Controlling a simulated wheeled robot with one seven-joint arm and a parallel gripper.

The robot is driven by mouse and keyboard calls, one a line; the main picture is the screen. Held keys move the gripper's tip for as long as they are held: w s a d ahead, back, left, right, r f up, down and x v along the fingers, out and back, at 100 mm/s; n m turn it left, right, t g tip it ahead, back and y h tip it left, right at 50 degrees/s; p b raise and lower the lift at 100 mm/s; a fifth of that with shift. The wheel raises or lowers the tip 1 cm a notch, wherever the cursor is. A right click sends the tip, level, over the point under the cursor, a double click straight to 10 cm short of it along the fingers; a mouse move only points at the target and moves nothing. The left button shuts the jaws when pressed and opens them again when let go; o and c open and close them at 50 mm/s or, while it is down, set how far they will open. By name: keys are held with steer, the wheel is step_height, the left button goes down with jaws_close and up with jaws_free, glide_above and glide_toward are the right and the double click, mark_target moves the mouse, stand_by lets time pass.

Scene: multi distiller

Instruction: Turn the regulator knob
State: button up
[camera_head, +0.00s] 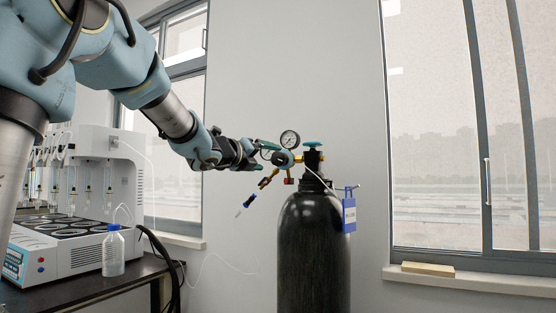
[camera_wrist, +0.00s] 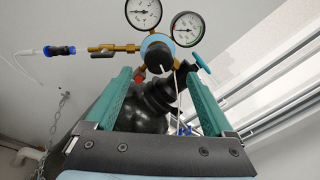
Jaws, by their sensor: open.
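The regulator knob (camera_wrist: 157,56) shows in the wrist view as a round black face with a white line and a blue rim, below two round gauges (camera_wrist: 143,12). My gripper (camera_wrist: 160,73) is open, with one teal finger on each side of the view and the knob between and just beyond the fingertips. I cannot tell whether either finger touches it. In the head view my gripper (camera_head: 270,150) reaches the brass regulator from the left, by the blue knob part (camera_head: 284,158). The regulator sits on the black gas cylinder (camera_head: 313,250).
A teal valve handle (camera_wrist: 202,63) is right of the knob. A brass outlet with a blue hose fitting (camera_wrist: 60,50) points left. A blue tag (camera_head: 349,214) hangs on the cylinder. The distiller (camera_head: 105,190) and a bottle (camera_head: 113,252) stand on the dark bench at left.

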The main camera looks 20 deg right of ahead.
mark_target(277, 159)
steer(key=p+x, duration=0.1)
steer(key=x, duration=0.6)
steer(key=shift+w, duration=0.15)
steer(key=shift+c, duration=0.3)
steer(key=c, duration=1.3)
